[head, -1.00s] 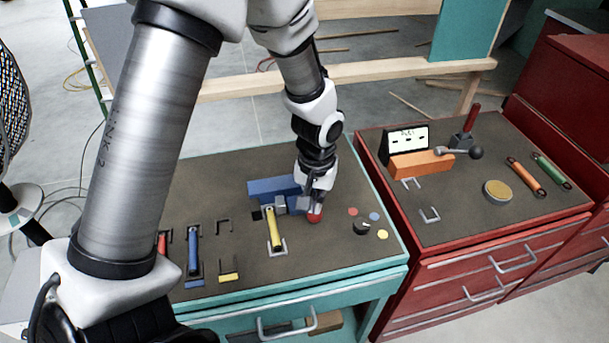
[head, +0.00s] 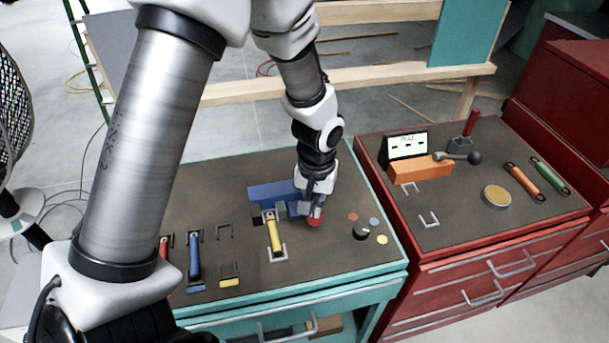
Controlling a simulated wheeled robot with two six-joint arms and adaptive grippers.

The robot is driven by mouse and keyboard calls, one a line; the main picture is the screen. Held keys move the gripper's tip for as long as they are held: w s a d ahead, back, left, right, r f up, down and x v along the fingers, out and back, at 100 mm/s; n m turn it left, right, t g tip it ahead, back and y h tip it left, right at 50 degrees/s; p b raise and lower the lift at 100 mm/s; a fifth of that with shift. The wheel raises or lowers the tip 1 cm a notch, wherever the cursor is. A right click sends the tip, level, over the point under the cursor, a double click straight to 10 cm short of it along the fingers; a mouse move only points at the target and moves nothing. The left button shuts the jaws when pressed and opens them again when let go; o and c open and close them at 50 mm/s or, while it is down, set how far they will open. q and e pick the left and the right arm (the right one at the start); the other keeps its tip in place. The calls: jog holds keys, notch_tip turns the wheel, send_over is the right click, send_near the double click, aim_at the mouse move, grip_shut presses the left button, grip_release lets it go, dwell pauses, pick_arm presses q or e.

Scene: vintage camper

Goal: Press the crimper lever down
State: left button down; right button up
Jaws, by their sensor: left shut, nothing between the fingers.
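A blue block-shaped device (head: 268,195) sits on the dark mat of the teal bench, with grey parts at its front and right. A red knob (head: 314,222), which looks like the end of its lever, is low near the bench top, to the right of the block. My left gripper (head: 317,209) points down from above with its fingers shut and empty. Its fingertips are right over the red knob and seem to touch it. The gripper hides most of the lever between block and knob. My right gripper is not in view.
A yellow-handled tool (head: 274,235) lies just left of the gripper; a blue-handled tool (head: 194,252) is farther left. A black dial (head: 361,232) with coloured discs is to the right. The red cabinet (head: 470,215) carries an orange block (head: 420,167) and a ball-ended lever (head: 474,157).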

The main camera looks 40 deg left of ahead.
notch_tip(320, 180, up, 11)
jog(key=p, duration=1)
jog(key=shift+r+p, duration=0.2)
jog(key=shift+p, duration=0.2)
